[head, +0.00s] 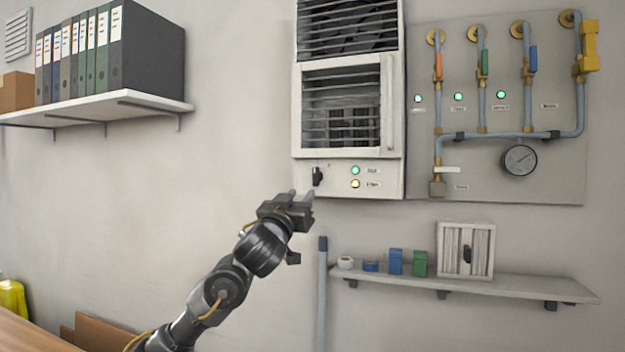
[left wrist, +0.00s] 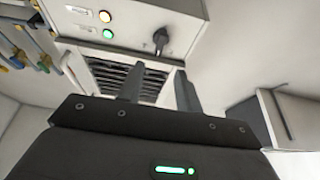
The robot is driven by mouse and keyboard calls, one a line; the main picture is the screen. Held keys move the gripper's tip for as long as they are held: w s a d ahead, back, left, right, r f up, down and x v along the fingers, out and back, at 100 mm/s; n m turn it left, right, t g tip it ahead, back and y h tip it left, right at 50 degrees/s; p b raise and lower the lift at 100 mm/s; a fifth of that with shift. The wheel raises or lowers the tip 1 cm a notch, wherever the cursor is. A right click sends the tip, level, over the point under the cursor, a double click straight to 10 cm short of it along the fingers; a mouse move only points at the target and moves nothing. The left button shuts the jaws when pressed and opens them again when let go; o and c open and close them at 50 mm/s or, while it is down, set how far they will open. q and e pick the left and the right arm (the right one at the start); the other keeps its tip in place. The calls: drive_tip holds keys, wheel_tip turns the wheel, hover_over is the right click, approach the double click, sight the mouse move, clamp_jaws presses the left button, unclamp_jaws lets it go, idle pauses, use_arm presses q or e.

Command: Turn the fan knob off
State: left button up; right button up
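The fan unit (head: 320,182) is a white wall-mounted box with louvred grilles. A small black knob (head: 318,176) sits at the left of its lower panel, beside a green light (head: 355,170) and a yellow light (head: 355,184). My left gripper (head: 302,193) is just below and left of the knob in the head view. In the left wrist view the knob (left wrist: 160,38) is beyond the two fingertips (left wrist: 158,82), which are apart with nothing between them. The gripper does not appear to touch the knob. My right gripper is in neither view.
A pipe panel (head: 560,170) with valves and a gauge (head: 520,160) is right of the fan unit. A shelf (head: 520,286) with small items is below right. A binder shelf (head: 90,108) is upper left. The wall between is clear.

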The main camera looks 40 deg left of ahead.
sight(315, 176)
use_arm(q)
drive_tip(key=p+x, duration=0.3)
drive_tip(key=x, duration=0.5)
drive_tip(key=shift+w+a+r, duration=0.1)
drive_tip(key=shift+w+r, duration=0.2)
drive_tip(key=shift+w+a+r+p, duration=0.2)
drive_tip(key=shift+w+p, duration=0.3)
drive_tip(key=shift+w, duration=0.2)
drive_tip(key=shift+c, duration=0.2)
clamp_jaws()
